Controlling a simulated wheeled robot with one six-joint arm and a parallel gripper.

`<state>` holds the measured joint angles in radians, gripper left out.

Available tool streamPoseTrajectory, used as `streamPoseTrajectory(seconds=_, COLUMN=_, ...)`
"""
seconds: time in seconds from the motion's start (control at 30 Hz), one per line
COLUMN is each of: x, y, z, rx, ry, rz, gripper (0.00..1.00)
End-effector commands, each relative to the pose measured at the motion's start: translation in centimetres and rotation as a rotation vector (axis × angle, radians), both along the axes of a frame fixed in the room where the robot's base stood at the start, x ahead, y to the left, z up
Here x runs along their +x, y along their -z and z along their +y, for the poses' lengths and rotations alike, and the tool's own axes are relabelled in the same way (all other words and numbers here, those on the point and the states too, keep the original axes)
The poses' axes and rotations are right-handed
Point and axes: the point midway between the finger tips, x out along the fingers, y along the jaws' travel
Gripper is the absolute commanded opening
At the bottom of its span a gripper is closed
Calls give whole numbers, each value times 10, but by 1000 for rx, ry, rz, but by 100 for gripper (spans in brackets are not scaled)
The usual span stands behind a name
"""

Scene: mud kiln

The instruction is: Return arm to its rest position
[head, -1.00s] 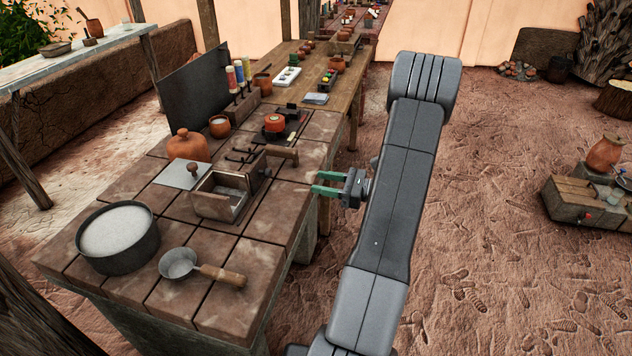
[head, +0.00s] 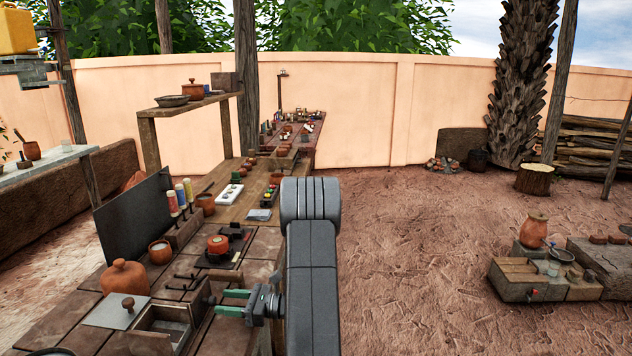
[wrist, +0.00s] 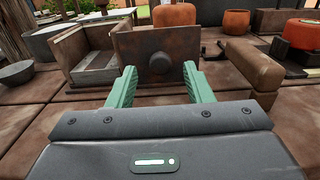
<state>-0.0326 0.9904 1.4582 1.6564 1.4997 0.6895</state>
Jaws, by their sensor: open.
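My gripper (head: 234,303) is over the right part of the tiled worktop, its green fingers pointing left. In the wrist view my gripper (wrist: 157,84) is open, with nothing between its two fingers. Beyond the fingertips stands an open box (wrist: 150,50) with a round knob on its near wall. The same box (head: 165,322) shows in the head view, just left of my gripper. My arm stands bent upright at the right edge of the worktop.
A lidded clay pot (head: 124,278), a small clay pot (head: 160,252) and a dark upright panel (head: 130,220) stand on the worktop. Right of my arm the earth floor (head: 410,230) is open.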

Motion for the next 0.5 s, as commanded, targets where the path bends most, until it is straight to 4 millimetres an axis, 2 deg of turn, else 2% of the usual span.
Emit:
streamPoseTrajectory(seconds=0.03, x=0, y=-1, z=9, rx=0, ry=-4, rz=0, gripper=46)
streamPoseTrajectory(seconds=0.17, x=1, y=0, z=25, rx=0, ry=-2, rz=0, gripper=46)
streamPoseTrajectory(seconds=0.3, x=-8, y=0, z=25, rx=0, ry=0, rz=2, gripper=46)
streamPoseTrajectory(seconds=0.5, x=-11, y=0, z=25, rx=0, ry=-1, rz=0, gripper=46)
